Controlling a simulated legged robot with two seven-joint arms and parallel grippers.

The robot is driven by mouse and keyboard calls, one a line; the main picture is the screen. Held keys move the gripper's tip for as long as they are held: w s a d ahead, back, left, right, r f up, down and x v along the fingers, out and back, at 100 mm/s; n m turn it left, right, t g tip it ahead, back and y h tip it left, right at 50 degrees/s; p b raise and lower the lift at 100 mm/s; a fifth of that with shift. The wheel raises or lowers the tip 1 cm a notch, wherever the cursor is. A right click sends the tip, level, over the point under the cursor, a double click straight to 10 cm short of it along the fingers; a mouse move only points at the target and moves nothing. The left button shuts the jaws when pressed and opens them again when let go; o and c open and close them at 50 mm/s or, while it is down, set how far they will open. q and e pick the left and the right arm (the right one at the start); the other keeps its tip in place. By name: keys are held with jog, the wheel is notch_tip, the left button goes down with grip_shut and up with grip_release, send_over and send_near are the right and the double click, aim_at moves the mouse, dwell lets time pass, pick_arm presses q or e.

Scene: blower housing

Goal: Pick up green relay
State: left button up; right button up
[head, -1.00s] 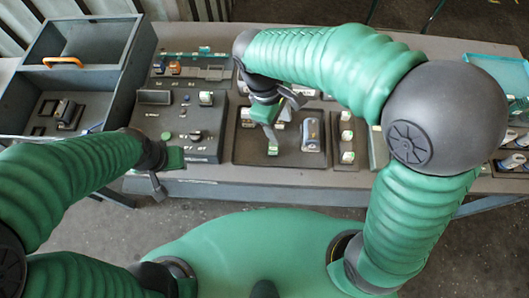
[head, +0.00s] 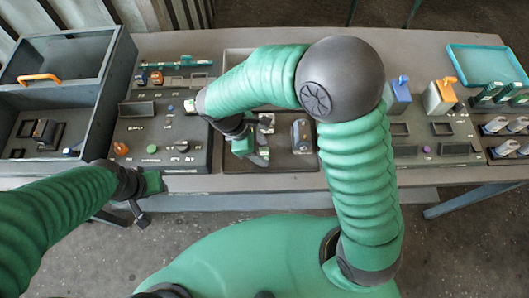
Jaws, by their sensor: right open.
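My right gripper (head: 252,153) points down, open, over the left part of the dark recessed tray (head: 309,161) in the middle of the bench. I cannot make out a green relay under it; the gripper and my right arm hide part of the tray. A small pale block (head: 266,119) and a grey rounded part (head: 301,136) lie in the tray beside the gripper. Several dark green blocks (head: 486,95) stand at the far right; I cannot tell whether any is the relay. My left gripper (head: 144,196) hangs at the bench's front edge, away from these parts; its jaw opening is unclear.
A control panel (head: 150,135) with knobs is left of the tray. A grey bin (head: 105,80) with an orange handle (head: 39,77) stands at the far left. Blue (head: 400,97) and orange-topped (head: 440,98) blocks stand to the right, near a teal tray (head: 485,64).

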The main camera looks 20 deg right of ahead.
jog(key=shift+d+f, duration=0.1)
jog(key=shift+f, duration=0.55)
jog(key=shift+c, duration=0.3)
jog(key=shift+d, duration=0.2)
jog(key=c, duration=0.9)
jog(key=shift+c, duration=0.9)
jog(key=shift+a, duration=0.1)
jog(key=shift+r, duration=0.15)
